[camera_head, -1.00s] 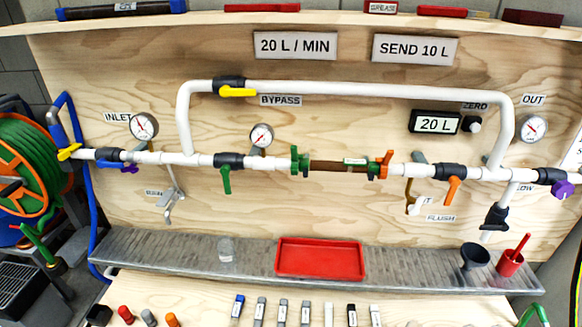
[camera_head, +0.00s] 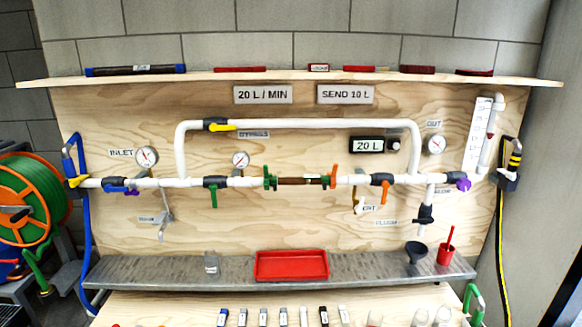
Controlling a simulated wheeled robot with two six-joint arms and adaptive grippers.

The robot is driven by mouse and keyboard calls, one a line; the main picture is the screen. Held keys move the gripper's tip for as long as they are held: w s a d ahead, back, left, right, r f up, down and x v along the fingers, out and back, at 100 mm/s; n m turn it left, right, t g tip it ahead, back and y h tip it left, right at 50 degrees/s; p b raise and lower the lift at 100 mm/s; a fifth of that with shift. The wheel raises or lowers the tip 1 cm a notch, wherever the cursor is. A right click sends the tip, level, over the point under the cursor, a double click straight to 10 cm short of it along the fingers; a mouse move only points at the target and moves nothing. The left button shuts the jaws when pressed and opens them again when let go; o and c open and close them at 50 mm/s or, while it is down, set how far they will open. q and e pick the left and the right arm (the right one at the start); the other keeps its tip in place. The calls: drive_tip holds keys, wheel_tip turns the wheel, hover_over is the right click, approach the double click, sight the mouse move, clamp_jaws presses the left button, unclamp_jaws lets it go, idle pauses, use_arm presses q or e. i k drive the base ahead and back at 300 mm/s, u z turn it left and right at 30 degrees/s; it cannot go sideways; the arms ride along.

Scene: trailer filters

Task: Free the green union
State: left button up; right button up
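The green union (camera_head: 268,177) sits on the horizontal pipe run at the left end of the brown filter cartridge (camera_head: 300,181). The orange union (camera_head: 331,176) sits at the cartridge's right end. Both unions look in place around the line; I cannot tell how tight they are. The green valve handle (camera_head: 213,197) left of the green union hangs down, across the pipe. The orange valve handle (camera_head: 384,191) on the right also points down. The yellow bypass handle (camera_head: 222,128) lies along the upper pipe. Neither of my grippers is in view.
A red tray (camera_head: 291,265) stands on the grey metal ledge (camera_head: 150,272) below the cartridge. A clear jar (camera_head: 212,263), a dark funnel (camera_head: 416,251) and a red cup (camera_head: 446,254) share the ledge. Several tagged items line the front bench. A hose reel (camera_head: 30,205) stands left.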

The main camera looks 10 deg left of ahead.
sight(267, 175)
drive_tip(key=z, duration=0.55)
drive_tip(key=i, duration=0.7)
drive_tip(key=z, duration=0.3)
